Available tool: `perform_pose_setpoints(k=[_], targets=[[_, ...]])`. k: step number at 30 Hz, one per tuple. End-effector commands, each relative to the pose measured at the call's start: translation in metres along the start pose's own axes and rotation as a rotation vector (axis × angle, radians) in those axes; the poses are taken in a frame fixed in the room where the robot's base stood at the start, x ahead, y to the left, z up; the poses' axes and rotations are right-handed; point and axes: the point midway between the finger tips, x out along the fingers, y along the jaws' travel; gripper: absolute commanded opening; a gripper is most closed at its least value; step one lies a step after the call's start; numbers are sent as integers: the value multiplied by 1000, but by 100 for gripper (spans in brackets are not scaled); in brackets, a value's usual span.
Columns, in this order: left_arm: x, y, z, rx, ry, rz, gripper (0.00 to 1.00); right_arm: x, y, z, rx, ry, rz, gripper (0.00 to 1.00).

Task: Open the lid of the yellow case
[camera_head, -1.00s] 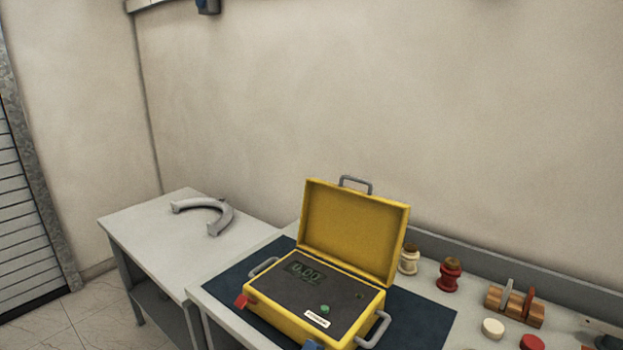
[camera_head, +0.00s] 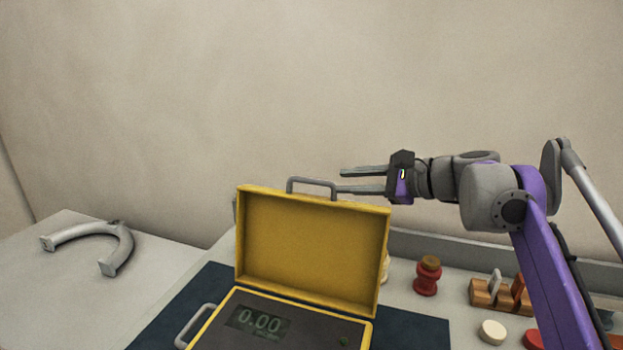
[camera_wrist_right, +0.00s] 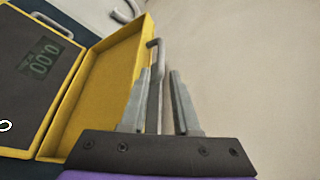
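The yellow case (camera_head: 231,312) stands on a dark blue mat with its lid (camera_head: 312,248) raised upright; its panel display reads 0.00. A grey handle (camera_head: 312,183) sits on the lid's top edge. My right gripper (camera_head: 350,180) is open at the upper right of the lid, its fingers pointing left. In the right wrist view, the lid (camera_wrist_right: 112,85) and its handle (camera_wrist_right: 153,60) show beside and partly between the open fingers (camera_wrist_right: 158,95); contact cannot be told. My left gripper is not in view.
A grey curved part (camera_head: 95,236) lies on the left table. The wall stands close behind; space above the lid is clear.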

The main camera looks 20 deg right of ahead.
Motion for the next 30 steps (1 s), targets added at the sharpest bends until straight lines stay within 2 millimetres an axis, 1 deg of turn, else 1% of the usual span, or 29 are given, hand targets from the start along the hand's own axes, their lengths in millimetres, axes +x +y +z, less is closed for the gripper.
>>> perform_pose_setpoints(k=[2, 5, 12, 15, 18, 21, 24, 30], targets=[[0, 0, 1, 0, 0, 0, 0, 4, -3, 0, 8, -5, -6, 30], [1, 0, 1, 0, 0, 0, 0, 16, -2, 1, 7, -6, -4, 30], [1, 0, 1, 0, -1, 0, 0, 62, -2, 1, 5, -7, -3, 30], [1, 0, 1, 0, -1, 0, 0, 80, -2, 2, 5, -6, -3, 30], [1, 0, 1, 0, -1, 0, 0, 93, -2, 1, 5, -4, -3, 30], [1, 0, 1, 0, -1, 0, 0, 102, -2, 1, 4, -3, -4, 30], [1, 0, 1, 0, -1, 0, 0, 106, -2, 1, 4, -3, -4, 30], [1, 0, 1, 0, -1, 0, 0, 107, -2, 1, 4, -2, -5, 30]])
